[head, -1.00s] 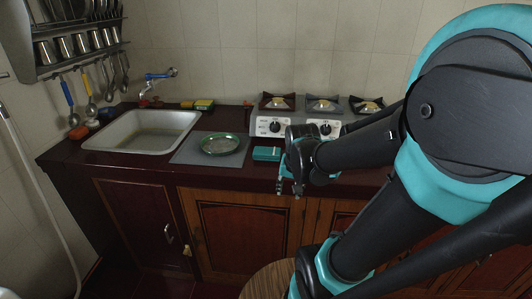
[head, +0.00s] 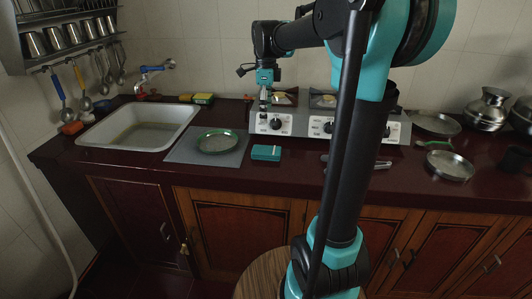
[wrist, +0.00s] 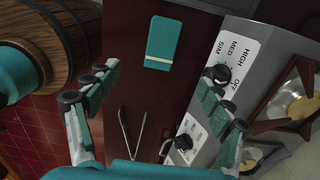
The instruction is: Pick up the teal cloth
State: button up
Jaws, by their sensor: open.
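The teal cloth (head: 266,153) lies folded flat on the dark red counter, between the grey mat and the stove. A pale stripe crosses it near one end. In the wrist view the cloth (wrist: 164,38) is fully visible, ahead of the fingertips and between their lines. My gripper (head: 264,106) is raised and points down, above and behind the cloth in the head view, in front of the stove's left end. In the wrist view my gripper (wrist: 160,80) has its fingers wide apart with nothing between them.
The stove (head: 300,124) stands close behind the cloth. Left are a green-rimmed plate (head: 218,143) on a grey mat (head: 180,155) and a sink (head: 140,128). Metal tongs (wrist: 132,135) lie on the counter to the right. Steel dishes (head: 450,166) stand farther right.

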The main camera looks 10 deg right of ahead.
send_over(266, 149)
jog(key=f, duration=1)
jog(key=shift+s+f, duration=0.25)
jog(key=shift+s, duration=0.05)
jog(key=shift+w+f, duration=0.2)
jog(key=shift+f, duration=2.4)
jog(key=shift+c, duration=0.6)
jog(key=c, duration=1.1)
jog(key=shift+c, duration=0.2)
jog(key=shift+r, duration=0.1)
notch_tip(266, 149, up, 20)
